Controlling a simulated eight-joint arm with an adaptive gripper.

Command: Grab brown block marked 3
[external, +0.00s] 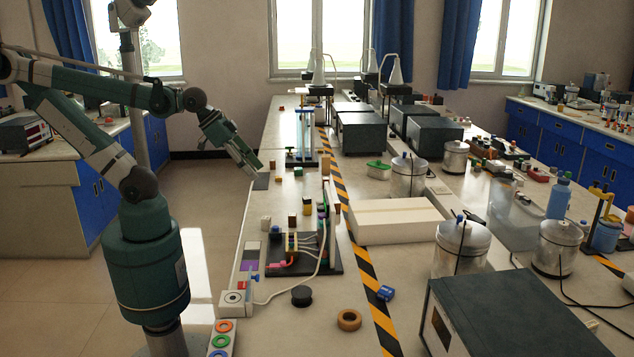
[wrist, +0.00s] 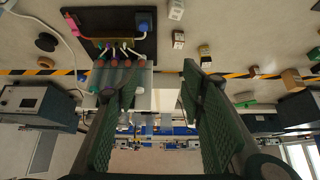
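Several small blocks stand on the bench, and no number on them is readable, so I cannot tell which is marked 3. Brownish candidates in the external view are one block (external: 292,219) near the black wiring board and another (external: 307,205) just behind it. The wrist view shows a small brown block (wrist: 254,72), a larger tan-brown block (wrist: 291,80) at the right, and a dark-topped brownish block (wrist: 204,50). My gripper (external: 257,167) is above the bench's left edge, apart from the blocks. In the wrist view my gripper (wrist: 160,82) has its green fingers apart with nothing held between them.
A black board (external: 330,262) with coloured wires stands in front of the blocks. A white box (external: 395,220) lies beyond the striped tape (external: 360,262). Bare bench surface lies between the blocks.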

